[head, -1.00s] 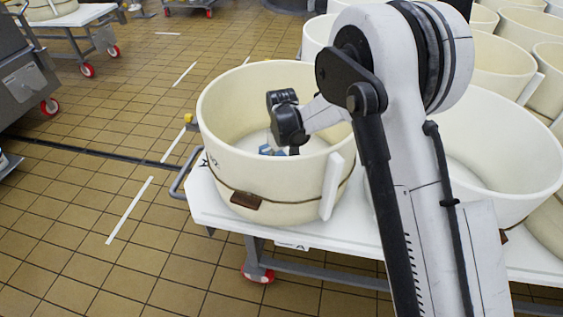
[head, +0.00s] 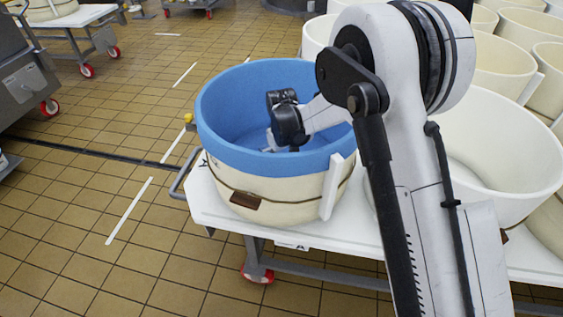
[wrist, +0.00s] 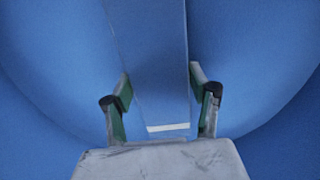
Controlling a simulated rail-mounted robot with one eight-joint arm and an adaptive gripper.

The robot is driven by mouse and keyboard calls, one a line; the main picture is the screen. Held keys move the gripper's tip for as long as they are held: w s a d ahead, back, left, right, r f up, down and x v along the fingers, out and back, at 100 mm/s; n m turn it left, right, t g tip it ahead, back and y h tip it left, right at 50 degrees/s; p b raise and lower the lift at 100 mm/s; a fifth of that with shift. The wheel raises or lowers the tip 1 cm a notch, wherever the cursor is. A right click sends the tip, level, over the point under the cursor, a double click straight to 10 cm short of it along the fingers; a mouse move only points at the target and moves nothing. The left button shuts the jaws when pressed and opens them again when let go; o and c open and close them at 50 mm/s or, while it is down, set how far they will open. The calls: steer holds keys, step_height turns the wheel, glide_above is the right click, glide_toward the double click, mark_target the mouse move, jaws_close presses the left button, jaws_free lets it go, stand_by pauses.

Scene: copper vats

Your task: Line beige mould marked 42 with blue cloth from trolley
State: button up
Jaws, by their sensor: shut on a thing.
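The beige mould (head: 275,190) stands upright on a white-topped trolley, with a brown band and a small tag around its side. Its marking is mostly hidden and cannot be read now. The blue cloth (head: 225,105) lines the inside of the mould and folds over the rim, covering the upper outer wall. My gripper (head: 273,142) is down inside the lined mould.
The white trolley top (head: 225,210) has a grey handle (head: 180,178) at its left and red wheels below. Another empty beige mould (head: 500,150) stands close on the right, with more behind. Tiled floor at left is mostly clear.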

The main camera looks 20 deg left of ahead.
steer(key=o, duration=1.4)
steer(key=shift+f, duration=0.1)
